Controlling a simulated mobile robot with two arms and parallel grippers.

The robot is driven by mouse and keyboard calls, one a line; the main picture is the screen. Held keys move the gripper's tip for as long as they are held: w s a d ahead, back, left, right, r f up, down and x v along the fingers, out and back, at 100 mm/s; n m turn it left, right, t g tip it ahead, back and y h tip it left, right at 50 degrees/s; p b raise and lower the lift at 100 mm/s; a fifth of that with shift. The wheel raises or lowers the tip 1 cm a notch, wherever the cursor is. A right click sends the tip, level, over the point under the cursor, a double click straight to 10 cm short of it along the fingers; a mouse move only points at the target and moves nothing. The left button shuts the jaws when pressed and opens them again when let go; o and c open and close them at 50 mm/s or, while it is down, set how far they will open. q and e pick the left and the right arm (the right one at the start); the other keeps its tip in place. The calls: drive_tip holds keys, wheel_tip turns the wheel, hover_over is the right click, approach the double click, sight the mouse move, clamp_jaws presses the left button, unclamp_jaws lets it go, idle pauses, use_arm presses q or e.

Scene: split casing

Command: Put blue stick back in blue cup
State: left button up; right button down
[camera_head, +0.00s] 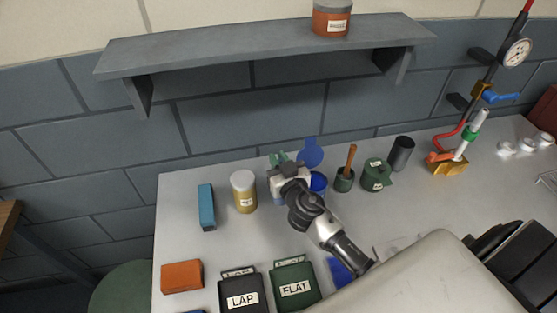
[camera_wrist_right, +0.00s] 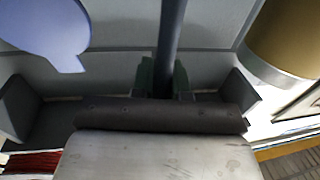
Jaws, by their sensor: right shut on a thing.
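The blue cup (camera_head: 318,184) stands on the grey bench, partly hidden by my right gripper and wrist. A round blue disc (camera_head: 311,152), which looks like its raised lid, stands behind it; a pale blue disc (camera_wrist_right: 42,30) shows at the upper left of the right wrist view. My right gripper (camera_head: 281,160) is just left of the cup. In the wrist view its green fingers (camera_wrist_right: 162,78) are shut on a dark bluish stick (camera_wrist_right: 171,35). The stick is mostly hidden in the head view. My left gripper is out of view.
A tan tin (camera_head: 244,192) and a blue block (camera_head: 207,207) stand left of my gripper. A green cup with a brown handle (camera_head: 344,180), a green pot (camera_head: 376,175) and a black cylinder (camera_head: 401,153) stand right. LAP (camera_head: 242,299) and FLAT (camera_head: 296,289) bins are in front. A shelf (camera_head: 240,52) hangs above.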

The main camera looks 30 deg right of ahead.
drive_tip(key=c, duration=1.6)
unclamp_jaws()
drive_tip(key=shift+f, duration=0.2)
drive_tip(key=o, duration=0.5)
drive_tip(key=shift+w, duration=0.15)
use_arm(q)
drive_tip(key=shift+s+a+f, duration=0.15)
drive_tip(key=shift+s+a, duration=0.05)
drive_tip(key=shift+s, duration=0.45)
use_arm(e)
drive_tip(key=shift+r, duration=0.25)
use_arm(q)
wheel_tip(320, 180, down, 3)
drive_tip(key=b, duration=0.3)
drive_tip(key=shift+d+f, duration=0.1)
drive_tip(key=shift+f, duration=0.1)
use_arm(e)
drive_tip(key=s, duration=0.8)
drive_tip(key=s+a, duration=0.1)
drive_tip(key=s, duration=0.3)
